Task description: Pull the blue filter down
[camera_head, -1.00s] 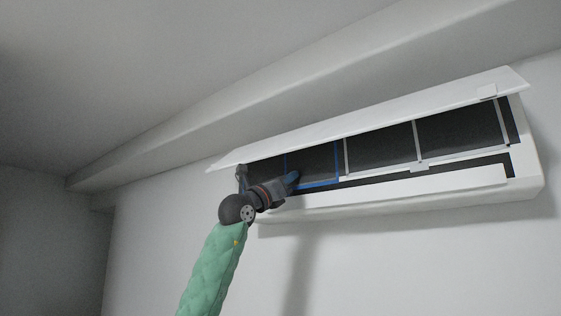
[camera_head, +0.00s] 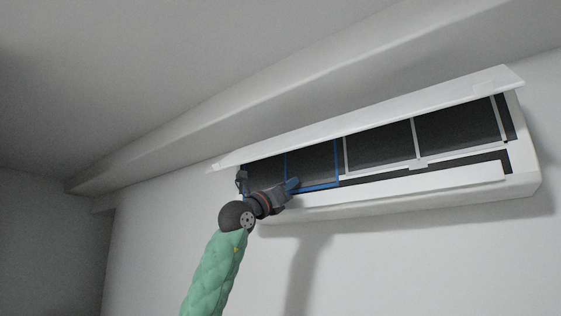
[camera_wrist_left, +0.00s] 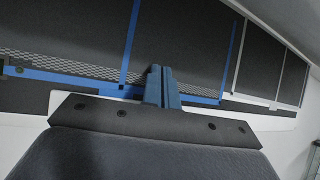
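The blue filter (camera_head: 312,160) is a dark mesh panel in a blue frame, in the left part of the open wall unit. It also shows in the left wrist view (camera_wrist_left: 180,45), its blue lower edge running behind my fingers. My left gripper (camera_head: 292,185) is at that lower edge, reaching up from below. In the wrist view its two blue-grey fingers (camera_wrist_left: 162,85) are close together across the edge and look shut on it; the exact contact is hidden. The filter still sits in the unit. My right gripper is in neither view.
The white wall unit (camera_head: 522,160) has its front cover (camera_head: 380,113) lifted above the filters. Grey-framed filters (camera_head: 458,133) sit to the right. A ceiling beam (camera_head: 300,90) runs above. The wall below is clear.

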